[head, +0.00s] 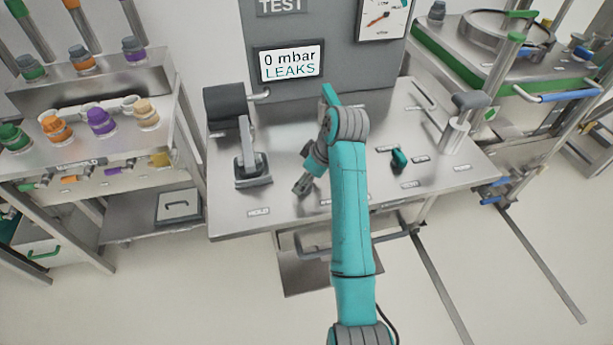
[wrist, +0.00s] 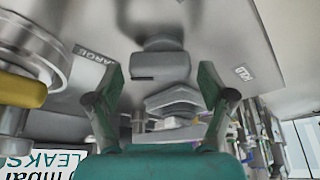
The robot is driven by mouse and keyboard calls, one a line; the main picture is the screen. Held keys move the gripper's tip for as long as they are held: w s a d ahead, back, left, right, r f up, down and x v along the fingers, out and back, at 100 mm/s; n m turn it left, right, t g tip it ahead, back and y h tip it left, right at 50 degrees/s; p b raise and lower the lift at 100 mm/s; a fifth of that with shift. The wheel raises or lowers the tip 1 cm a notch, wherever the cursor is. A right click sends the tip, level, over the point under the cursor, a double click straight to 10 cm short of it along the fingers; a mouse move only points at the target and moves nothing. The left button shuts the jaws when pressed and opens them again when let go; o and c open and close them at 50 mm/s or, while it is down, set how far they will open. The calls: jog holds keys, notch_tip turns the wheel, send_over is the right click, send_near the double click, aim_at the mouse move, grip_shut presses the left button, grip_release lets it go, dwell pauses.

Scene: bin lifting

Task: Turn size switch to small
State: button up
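In the wrist view, turned upside down, a LARGE label (wrist: 94,53) lies on the metal worktop. A dark grey block (wrist: 160,62) stands to its right, beyond my fingertips; I cannot tell whether it is the size switch. My gripper (wrist: 161,80) is open, with its two teal fingers well apart and nothing held between them. In the head view my arm hides part of the worktop, and the gripper is hard to make out. A teal knob (head: 399,158) sits to the right of my arm among several small labels, too small to read.
The worktop (head: 300,205) carries a grey lever fixture (head: 252,165) to the left and a display (head: 290,62) reading "0 mbar LEAKS" behind. A shelf rack (head: 60,175) with coloured caps stands at left. A machine (head: 485,70) with posts stands at right.

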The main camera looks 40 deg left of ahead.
jog(key=c, duration=0.7)
jog(key=shift+s+m, duration=0.1)
jog(key=shift+m, duration=0.4)
jog(key=m+t, duration=0.1)
jog(key=m, duration=0.1)
jog(key=shift+m, duration=0.4)
jog(key=m+t, duration=0.1)
jog(key=m, duration=0.1)
jog(key=m+t+h, duration=0.1)
jog(key=m, duration=0.2)
jog(key=shift+s+d, duration=0.1)
jog(key=shift+s, duration=0.1)
jog(key=m, duration=0.2)
jog(key=m+t+h, duration=0.1)
jog(key=m, duration=0.2)
jog(key=shift+s+h, duration=0.1)
jog(key=shift+h, duration=0.2)
jog(key=m, duration=0.2)
jog(key=m+h, duration=0.1)
jog(key=m, duration=0.1)
jog(key=shift+s+f+t+h, duration=0.1)
jog(key=shift+t+h, duration=0.2)
jog(key=shift+t, duration=0.1)
